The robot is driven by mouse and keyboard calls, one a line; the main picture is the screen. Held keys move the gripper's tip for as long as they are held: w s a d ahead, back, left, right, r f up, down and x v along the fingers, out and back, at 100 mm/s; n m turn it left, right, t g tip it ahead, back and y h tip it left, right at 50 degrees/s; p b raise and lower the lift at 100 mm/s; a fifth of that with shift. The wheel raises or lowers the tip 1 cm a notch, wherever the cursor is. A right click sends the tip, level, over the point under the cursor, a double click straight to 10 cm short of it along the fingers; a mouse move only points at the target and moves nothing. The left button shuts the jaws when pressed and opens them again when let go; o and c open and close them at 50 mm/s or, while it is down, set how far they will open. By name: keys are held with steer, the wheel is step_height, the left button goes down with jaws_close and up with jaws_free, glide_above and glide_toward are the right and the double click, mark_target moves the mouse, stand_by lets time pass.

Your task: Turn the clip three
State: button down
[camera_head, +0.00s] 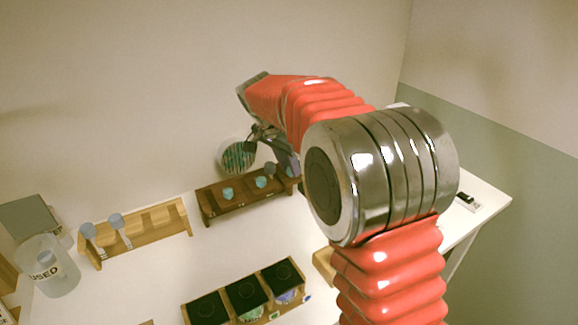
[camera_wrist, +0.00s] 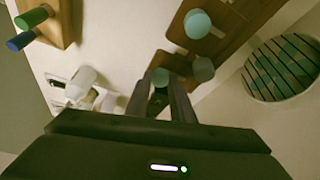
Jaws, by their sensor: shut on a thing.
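My gripper (camera_wrist: 160,92) is shut on a small teal-topped piece (camera_wrist: 160,76), whose lower part looks dark between the fingers. In the head view my gripper (camera_head: 284,158) is over the right part of the dark wooden rack (camera_head: 207,207), partly hidden behind my arm. Two teal tops (camera_head: 228,193) (camera_head: 260,182) stand in that rack. In the wrist view a larger teal top (camera_wrist: 197,23) and a grey-green top (camera_wrist: 203,68) show beside the fingers. I cannot make out which thing is clip three.
A round striped green disc (camera_head: 238,157) is close behind the rack. A light wooden rack (camera_head: 150,236) with blue-grey tops stands left, near a clear jar marked USED (camera_head: 60,278). A tray with black compartments (camera_head: 208,308) is in front. White table between them is free.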

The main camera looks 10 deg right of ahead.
steer(key=shift+m, duration=0.4)
steer(key=c, duration=1.5)
jaws_free()
steer(key=shift+c, duration=0.2)
steer(key=v, duration=1.3)
steer(key=shift+a+r, duration=0.2)
steer(key=shift+r, duration=0.2)
steer(key=shift+w, duration=0.15)
